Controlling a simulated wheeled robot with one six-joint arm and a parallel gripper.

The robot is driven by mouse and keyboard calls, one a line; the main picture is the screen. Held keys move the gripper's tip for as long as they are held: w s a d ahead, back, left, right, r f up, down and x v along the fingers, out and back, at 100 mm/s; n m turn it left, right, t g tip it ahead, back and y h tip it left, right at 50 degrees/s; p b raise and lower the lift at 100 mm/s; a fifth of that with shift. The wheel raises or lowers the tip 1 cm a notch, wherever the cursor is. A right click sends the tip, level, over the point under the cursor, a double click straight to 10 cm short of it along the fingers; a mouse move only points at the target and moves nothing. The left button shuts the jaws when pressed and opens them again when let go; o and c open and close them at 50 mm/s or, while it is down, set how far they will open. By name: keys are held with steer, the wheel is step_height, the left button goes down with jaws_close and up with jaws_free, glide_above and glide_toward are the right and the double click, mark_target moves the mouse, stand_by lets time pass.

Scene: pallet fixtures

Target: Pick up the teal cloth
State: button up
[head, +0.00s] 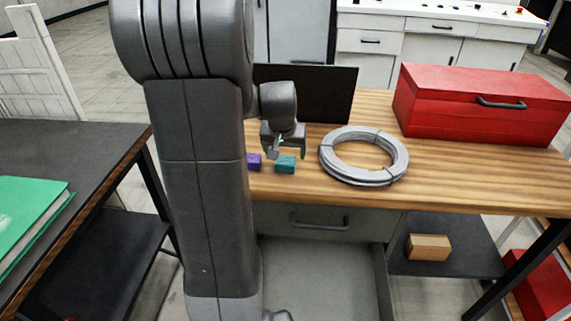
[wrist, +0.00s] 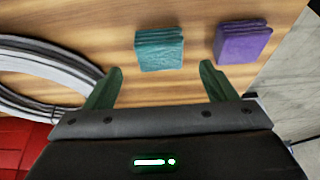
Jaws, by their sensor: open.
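The teal cloth (head: 285,164) is a small folded stack lying on the wooden tabletop near its front edge. In the wrist view the teal cloth (wrist: 160,48) lies ahead of my fingertips, roughly between their lines. My gripper (head: 285,148) is open and empty, just behind the cloth in the head view. In the wrist view my gripper (wrist: 162,70) shows two green fingers spread apart, with bare wood between them. The fingers do not enclose the cloth. I cannot tell their exact height above the table.
A folded purple cloth (wrist: 243,41) lies beside the teal one, with a gap. A grey cable coil (head: 364,156) and a red toolbox (head: 485,105) stand to the right on the table (head: 480,178). A dark screen (head: 325,93) stands behind. An open drawer (head: 325,285) juts out below.

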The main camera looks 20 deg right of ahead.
mark_target(285, 161)
steer(key=x, duration=0.4)
steer(key=shift+s+f, duration=0.15)
steer(key=shift+f, duration=0.05)
steer(key=shift+a, duration=0.1)
steer(key=c, duration=1.1)
steer(key=shift+o, duration=0.2)
step_height(285, 161, up, 10)
